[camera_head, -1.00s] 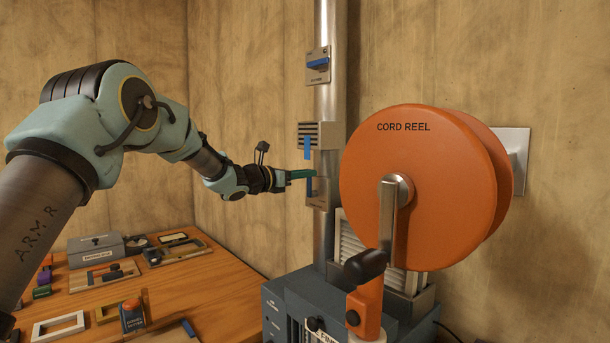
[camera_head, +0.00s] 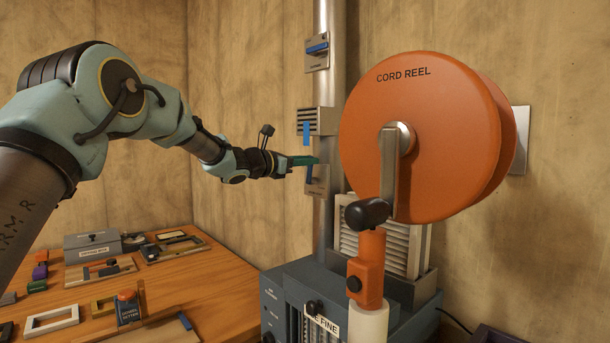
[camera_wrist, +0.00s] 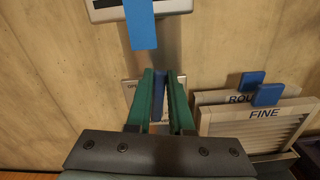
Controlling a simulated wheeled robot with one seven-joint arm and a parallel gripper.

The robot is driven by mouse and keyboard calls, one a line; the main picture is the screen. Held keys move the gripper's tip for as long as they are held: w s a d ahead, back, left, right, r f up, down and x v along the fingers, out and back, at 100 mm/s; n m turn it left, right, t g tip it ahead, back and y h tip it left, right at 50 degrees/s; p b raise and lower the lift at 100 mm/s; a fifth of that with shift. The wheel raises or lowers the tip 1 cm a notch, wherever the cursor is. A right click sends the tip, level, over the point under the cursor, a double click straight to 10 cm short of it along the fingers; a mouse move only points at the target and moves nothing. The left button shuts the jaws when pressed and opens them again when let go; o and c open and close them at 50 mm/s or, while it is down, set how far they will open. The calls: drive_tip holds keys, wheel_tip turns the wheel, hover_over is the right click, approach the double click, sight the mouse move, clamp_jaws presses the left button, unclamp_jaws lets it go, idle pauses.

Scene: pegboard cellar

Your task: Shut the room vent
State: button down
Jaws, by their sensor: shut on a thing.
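My gripper (camera_head: 312,161) reaches the lower plate (camera_head: 318,187) on the metal pipe, in the head view. Its green fingers are shut on a blue lever (camera_head: 309,175), which points along the pipe. In the wrist view the lever (camera_wrist: 159,95) stands between the two fingers (camera_wrist: 160,76). The strip also shows in the wrist view (camera_wrist: 140,25). I cannot read which plate is named room vent.
Higher on the pipe, another plate (camera_head: 317,64) has a blue lever (camera_head: 317,48) lying crosswise. The orange cord reel (camera_head: 415,140) and its crank stand close on the right. Filter panels marked "FINE" (camera_wrist: 263,122) are below right. A cluttered wooden bench (camera_head: 215,290) is left.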

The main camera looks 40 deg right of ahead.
drive_tip(key=s+f+m+b, duration=0.1)
drive_tip(key=m+b, duration=0.1)
drive_tip(key=b, duration=0.3)
drive_tip(key=s+f+m+b, duration=0.1)
drive_tip(key=m+b, duration=0.1)
drive_tip(key=b, duration=0.3)
drive_tip(key=shift+s+a+m, duration=0.1)
drive_tip(key=shift+s+m, duration=0.05)
drive_tip(key=shift+m, duration=0.15)
drive_tip(key=m+b, duration=0.1)
drive_tip(key=b, duration=0.2)
drive_tip(key=s+f+m+b, duration=0.1)
drive_tip(key=m+b, duration=0.1)
drive_tip(key=b, duration=0.2)
drive_tip(key=shift+s+f, duration=0.15)
drive_tip(key=shift+s, duration=0.05)
drive_tip(key=f+m+b, duration=0.1)
drive_tip(key=m+b, duration=0.1)
drive_tip(key=b, duration=0.1)
drive_tip(key=s+f+m+b, duration=0.1)
drive_tip(key=m+b, duration=0.2)
drive_tip(key=b, duration=0.1)
drive_tip(key=f+m+b, duration=0.1)
drive_tip(key=m+b, duration=0.2)
drive_tip(key=shift+s+a+f, duration=0.1)
drive_tip(key=shift+s, duration=0.1)
drive_tip(key=c, duration=0.8)
unclamp_jaws()
drive_tip(key=shift+b, duration=0.3)
